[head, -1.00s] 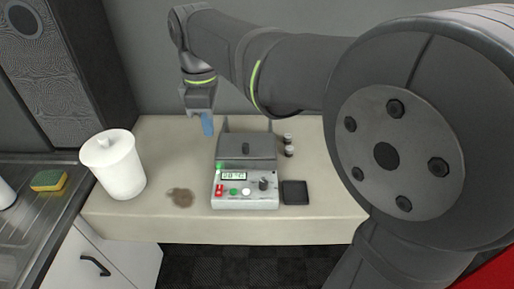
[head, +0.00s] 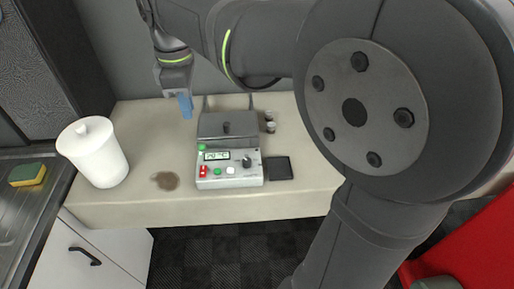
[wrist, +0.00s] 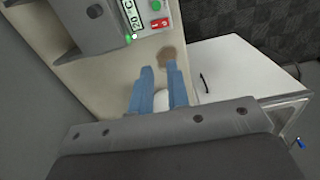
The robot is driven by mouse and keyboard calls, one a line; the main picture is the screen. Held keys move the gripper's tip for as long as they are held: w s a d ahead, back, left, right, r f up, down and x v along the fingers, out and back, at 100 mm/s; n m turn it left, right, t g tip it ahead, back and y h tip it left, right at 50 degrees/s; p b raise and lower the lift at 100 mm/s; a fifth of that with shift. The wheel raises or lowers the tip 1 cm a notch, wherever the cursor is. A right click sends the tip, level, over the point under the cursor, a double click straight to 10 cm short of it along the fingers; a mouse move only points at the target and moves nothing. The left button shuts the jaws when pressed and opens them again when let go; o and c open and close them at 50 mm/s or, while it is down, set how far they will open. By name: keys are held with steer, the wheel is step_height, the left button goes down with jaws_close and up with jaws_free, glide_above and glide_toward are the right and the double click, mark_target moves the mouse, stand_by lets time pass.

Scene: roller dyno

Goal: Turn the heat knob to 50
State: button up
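The roller dyno heater box (head: 229,181) is a grey-white unit on the bench, with a dark grey lid at its back. Its dark heat knob (head: 247,162) is at the right of the front panel, beside the green display (head: 217,156). The display (wrist: 128,12) appears to read 20 °C in the wrist view. The knob is not visible there. My gripper (head: 186,106) has blue fingers and hangs behind and left of the box, apart from the knob. In the wrist view its fingers (wrist: 159,70) are apart with nothing held between them.
A white lidded canister (head: 93,153) stands at the left of the bench, near a brown stain (head: 165,181). A black square pad (head: 280,168) lies right of the box, with small dark cylinders (head: 270,122) behind it. A sponge (head: 27,173) lies by the sink.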

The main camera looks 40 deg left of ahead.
steer(key=o, duration=0.6)
steer(key=w+d+m, duration=0.1)
steer(key=w+m, duration=0.1)
steer(key=shift+w+d+f+m, duration=0.3)
steer(key=shift+w+d+f, duration=0.05)
steer(key=shift+w+f, duration=0.05)
steer(key=m, duration=0.9)
glide_above(247, 160)
step_height(247, 160, down, 3)
step_height(247, 160, down, 17)
steer(key=c, duration=1)
